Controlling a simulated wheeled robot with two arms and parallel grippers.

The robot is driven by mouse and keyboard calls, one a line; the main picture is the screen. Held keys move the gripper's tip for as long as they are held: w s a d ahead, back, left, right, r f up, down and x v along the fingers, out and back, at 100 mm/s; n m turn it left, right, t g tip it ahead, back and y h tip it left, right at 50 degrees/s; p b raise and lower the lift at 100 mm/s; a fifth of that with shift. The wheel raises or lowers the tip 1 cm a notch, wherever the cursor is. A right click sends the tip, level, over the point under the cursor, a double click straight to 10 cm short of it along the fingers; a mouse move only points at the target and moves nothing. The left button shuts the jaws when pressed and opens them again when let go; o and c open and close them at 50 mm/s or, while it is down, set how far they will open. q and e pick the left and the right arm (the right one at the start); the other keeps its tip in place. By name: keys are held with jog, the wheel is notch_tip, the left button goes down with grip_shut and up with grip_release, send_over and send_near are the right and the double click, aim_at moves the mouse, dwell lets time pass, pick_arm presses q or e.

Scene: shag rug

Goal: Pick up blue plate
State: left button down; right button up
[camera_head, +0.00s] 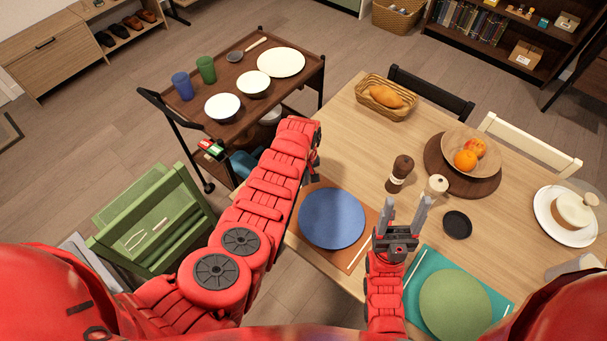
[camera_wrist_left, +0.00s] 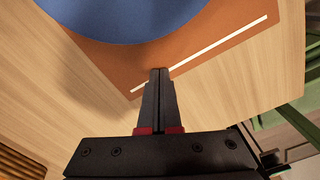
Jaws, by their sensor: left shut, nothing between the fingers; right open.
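The blue plate (camera_head: 332,218) lies flat on an orange placemat (camera_head: 362,252) at the table's left edge. It also shows in the left wrist view (camera_wrist_left: 125,12), cut off at the top. My left gripper (camera_head: 314,172) is just beyond the plate's far-left rim in the head view, partly hidden by its own arm. In the wrist view its fingers (camera_wrist_left: 159,72) are shut and empty, pointing toward the placemat edge and apart from the plate. My right gripper (camera_head: 405,208) is open and empty, right of the plate, with fingers pointing away across the table.
A white stick (camera_head: 359,254) lies on the orange placemat beside the plate. A green plate (camera_head: 455,304) is on a teal mat at right. Two mills (camera_head: 399,174) stand behind my right gripper. A bread basket (camera_head: 387,98) and fruit bowl are farther back. A dark cart (camera_head: 235,115) stands left.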

aim_at(309, 193)
pick_arm(q)
jog(key=shift+s+d+r+p, duration=0.1)
jog(key=shift+s+d+p, duration=0.05)
jog(key=shift+s+p, duration=0.15)
jog(key=shift+s+d+r+p, duration=0.1)
jog(key=shift+s+p, duration=0.1)
jog(key=shift+s, duration=0.15)
jog(key=shift+s+d+r+p, duration=0.1)
jog(key=shift+s+d+p, duration=0.1)
jog(key=shift+s+p, duration=0.1)
jog(key=shift+s+d+f+p, duration=0.2)
jog(key=shift+s+d+p, duration=0.1)
jog(key=shift+s, duration=0.25)
